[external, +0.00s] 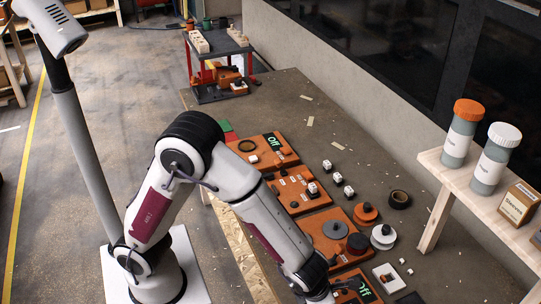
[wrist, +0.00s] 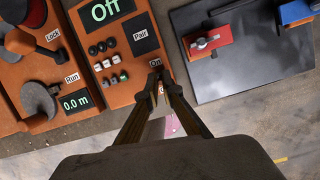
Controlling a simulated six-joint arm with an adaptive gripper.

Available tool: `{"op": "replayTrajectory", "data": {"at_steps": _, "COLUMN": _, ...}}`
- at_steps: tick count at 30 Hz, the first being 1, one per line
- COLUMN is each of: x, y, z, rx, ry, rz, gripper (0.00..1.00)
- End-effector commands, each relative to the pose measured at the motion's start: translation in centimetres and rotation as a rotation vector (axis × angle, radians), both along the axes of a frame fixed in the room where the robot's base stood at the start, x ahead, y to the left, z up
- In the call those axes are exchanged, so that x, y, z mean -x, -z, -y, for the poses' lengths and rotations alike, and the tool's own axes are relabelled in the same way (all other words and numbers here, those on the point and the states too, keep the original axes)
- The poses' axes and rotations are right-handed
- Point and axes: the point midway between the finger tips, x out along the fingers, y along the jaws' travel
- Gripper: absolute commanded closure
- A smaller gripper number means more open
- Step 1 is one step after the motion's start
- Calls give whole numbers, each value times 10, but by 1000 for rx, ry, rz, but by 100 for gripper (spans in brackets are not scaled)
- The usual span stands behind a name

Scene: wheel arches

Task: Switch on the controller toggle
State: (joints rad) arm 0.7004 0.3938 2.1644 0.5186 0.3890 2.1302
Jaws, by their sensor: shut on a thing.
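The controller is an orange panel (wrist: 127,70) with a display reading "Off" (wrist: 112,9), a cluster of small dark and pale buttons, and black areas. Labels "Pair" and "On" are on it. In the wrist view my gripper (wrist: 161,74) has its fingertips close together at the panel's lower right edge, right by the "On" label. It is shut on the toggle there, which the fingers mostly hide. In the external view the panel's lit display (external: 364,289) shows at the bottom edge, with my gripper (external: 320,292) against its left side.
An orange unit with a "0.0 m" display (wrist: 75,104), a "Run" label and a grey disc (wrist: 38,100) is at left. A dark grey plate (wrist: 245,70) with a red block (wrist: 206,43) is at right. Spools and small white blocks stand along the bench (external: 283,95).

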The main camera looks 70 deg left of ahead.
Motion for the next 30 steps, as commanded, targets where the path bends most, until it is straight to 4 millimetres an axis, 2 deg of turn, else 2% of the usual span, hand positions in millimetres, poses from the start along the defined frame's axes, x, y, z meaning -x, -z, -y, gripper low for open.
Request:
{"op": "replayTrajectory", "data": {"at_steps": 1, "x": -2, "y": 0, "z": -6, "rx": -10, "ry": -7, "rz": -8, "gripper": 100}}
{"op": "replayTrajectory", "data": {"at_steps": 30, "x": -10, "y": 0, "z": -4, "rx": -2, "ry": -3, "rz": -241, "gripper": 100}}
